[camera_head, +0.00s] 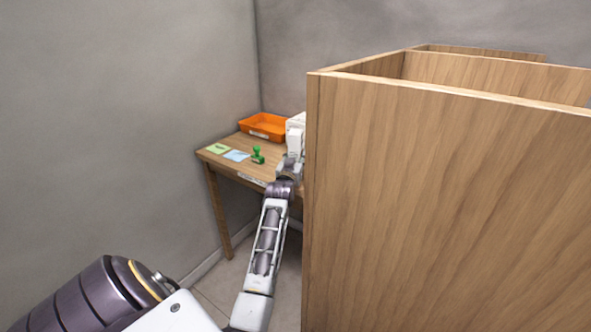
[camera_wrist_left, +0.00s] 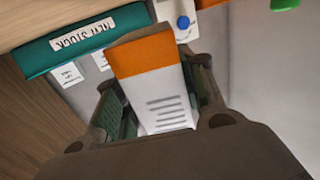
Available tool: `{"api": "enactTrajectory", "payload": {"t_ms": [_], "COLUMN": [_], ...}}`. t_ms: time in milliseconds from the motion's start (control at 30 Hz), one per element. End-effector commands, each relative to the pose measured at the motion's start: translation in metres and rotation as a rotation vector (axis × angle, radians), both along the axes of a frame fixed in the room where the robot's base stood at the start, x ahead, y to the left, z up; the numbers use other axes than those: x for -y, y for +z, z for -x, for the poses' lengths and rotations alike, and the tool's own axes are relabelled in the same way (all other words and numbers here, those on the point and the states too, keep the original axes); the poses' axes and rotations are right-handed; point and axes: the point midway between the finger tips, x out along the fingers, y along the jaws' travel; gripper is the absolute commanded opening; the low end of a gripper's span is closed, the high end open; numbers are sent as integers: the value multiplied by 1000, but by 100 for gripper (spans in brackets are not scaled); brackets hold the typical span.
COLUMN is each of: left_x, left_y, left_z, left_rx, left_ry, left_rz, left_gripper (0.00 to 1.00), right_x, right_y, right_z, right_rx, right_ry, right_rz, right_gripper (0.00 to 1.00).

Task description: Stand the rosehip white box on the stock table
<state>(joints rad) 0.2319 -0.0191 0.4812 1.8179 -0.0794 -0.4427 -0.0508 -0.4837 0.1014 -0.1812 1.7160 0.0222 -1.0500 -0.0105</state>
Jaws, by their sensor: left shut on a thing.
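My left gripper (camera_wrist_left: 157,97) is shut on a white box (camera_wrist_left: 163,100) with an orange band and several grey printed lines, in the left wrist view. The box sits between the two fingers and looks tilted in that picture. In the head view my left gripper (camera_head: 290,166) is at the wooden table (camera_head: 225,163) in the corner, partly hidden by a wooden partition. I cannot tell whether the box touches anything. A teal strip (camera_wrist_left: 60,57) reading "NEW STOCK" lies behind the box in the wrist view. My right gripper is not in view.
The tall wooden partition (camera_head: 430,190) stands close on the right of my left arm. The table holds an orange tray (camera_head: 265,126), a green stamp (camera_head: 257,155), a green card (camera_head: 217,148) and a blue card (camera_head: 237,155). A white object (camera_head: 296,132) stands behind the gripper.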

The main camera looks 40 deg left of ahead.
Motion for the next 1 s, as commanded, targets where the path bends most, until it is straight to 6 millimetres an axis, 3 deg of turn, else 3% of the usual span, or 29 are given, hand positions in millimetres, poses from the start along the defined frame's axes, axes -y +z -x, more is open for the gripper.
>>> {"api": "enactTrajectory", "payload": {"t_ms": [367, 567, 800, 1000], "left_x": [0, 0, 0, 0], "left_y": [-2, -15, -37, -39], "left_z": [0, 0, 0, 0], "left_rx": [1, -1, -1, 1], "left_ry": [0, 0, 0, 1], "left_rz": [0, 0, 0, 0], "left_gripper": [14, 14, 14, 14], "right_x": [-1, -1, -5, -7], "right_y": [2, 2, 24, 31], "right_z": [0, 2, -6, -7], "right_rx": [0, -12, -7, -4], "right_ry": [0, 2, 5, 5], "right_rz": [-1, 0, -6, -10], "right_gripper": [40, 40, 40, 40]}}
